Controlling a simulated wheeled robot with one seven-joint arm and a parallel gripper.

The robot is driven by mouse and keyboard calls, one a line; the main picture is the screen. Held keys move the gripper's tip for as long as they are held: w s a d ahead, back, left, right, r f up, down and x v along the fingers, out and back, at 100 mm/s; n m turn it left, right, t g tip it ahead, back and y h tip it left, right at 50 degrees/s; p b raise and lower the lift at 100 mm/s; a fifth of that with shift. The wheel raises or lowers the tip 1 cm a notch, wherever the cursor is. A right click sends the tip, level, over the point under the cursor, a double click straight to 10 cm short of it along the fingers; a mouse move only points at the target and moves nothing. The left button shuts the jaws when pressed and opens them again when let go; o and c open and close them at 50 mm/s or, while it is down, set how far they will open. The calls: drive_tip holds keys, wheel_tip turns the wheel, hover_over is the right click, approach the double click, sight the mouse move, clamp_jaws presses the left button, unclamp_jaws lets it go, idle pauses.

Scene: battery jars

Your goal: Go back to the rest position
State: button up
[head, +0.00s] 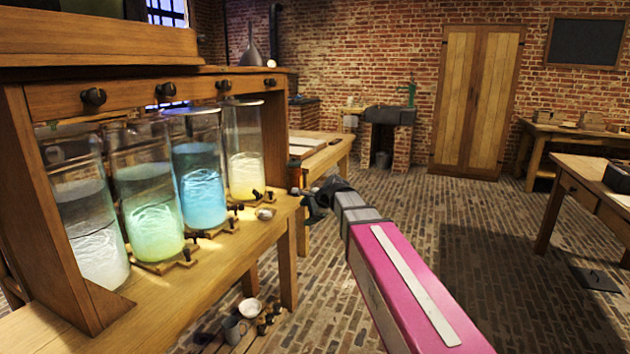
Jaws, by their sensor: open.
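My gripper (314,200) is near the middle of the head view, at the far end of my pink and grey arm. It is open, small and dark, and I see nothing held in it. It is just right of the wooden bench's end (255,240), close to its right edge.
A small metal dish (265,213) sits at the bench edge near my gripper. A wooden table (325,155) stands behind. Brick floor (400,215) is open to the right, up to another table (590,185).

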drive_tip(key=s+d+f+n+g+h, duration=0.5)
drive_tip(key=s+d+f+n, duration=0.8)
drive_tip(key=s+d+f, duration=0.8)
wheel_tip(320, 180, down, 4)
drive_tip(key=shift+s+d+r+h, duration=0.15)
drive_tip(key=shift+s+d+h, duration=0.25)
drive_tip(key=shift+h, duration=0.7)
drive_tip(key=shift+c, duration=0.3)
